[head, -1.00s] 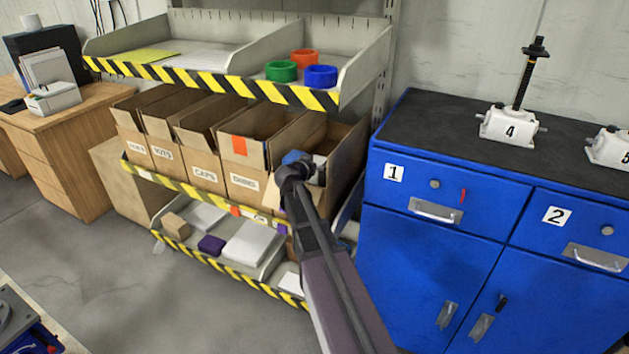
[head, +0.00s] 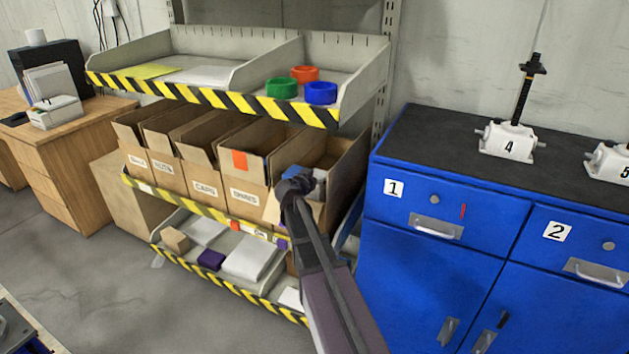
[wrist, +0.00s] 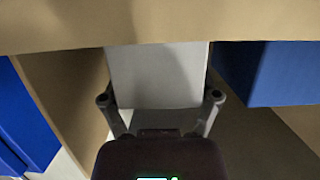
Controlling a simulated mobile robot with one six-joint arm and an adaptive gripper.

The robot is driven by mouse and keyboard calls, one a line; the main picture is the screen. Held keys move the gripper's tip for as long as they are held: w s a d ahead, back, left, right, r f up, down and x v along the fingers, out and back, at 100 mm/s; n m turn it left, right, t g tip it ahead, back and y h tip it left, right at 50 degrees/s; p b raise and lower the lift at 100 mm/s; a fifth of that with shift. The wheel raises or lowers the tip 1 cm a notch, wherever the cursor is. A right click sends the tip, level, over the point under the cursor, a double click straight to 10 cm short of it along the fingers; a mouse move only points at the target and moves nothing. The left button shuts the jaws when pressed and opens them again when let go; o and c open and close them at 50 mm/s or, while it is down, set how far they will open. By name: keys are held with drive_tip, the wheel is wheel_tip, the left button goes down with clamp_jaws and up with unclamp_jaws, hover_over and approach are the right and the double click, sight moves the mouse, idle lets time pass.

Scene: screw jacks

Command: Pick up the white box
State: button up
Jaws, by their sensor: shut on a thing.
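The white box (wrist: 158,75) lies between the two fingers of my gripper (wrist: 160,98) in the wrist view, and the fingers are closed against its sides. Its upper end passes behind or under a tan cardboard edge in that view. In the head view my gripper (head: 299,183) is at the front of the rightmost open cardboard bin (head: 345,170). A small pale patch, likely the white box (head: 320,181), shows just right of the gripper there; my arm hides the rest.
Labelled cardboard bins (head: 205,187) stand left of my gripper. A striped upper shelf (head: 215,96) runs above them. A lower shelf holds white flat boxes (head: 250,257) and a purple box (head: 211,260). The blue cabinet (head: 440,260) stands close on the right. A blue thing (wrist: 262,72) is beside the box.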

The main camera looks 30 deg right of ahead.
drive_tip(key=shift+r+p, duration=4.65)
drive_tip(key=shift+r, duration=0.2)
drive_tip(key=shift+a, duration=0.1)
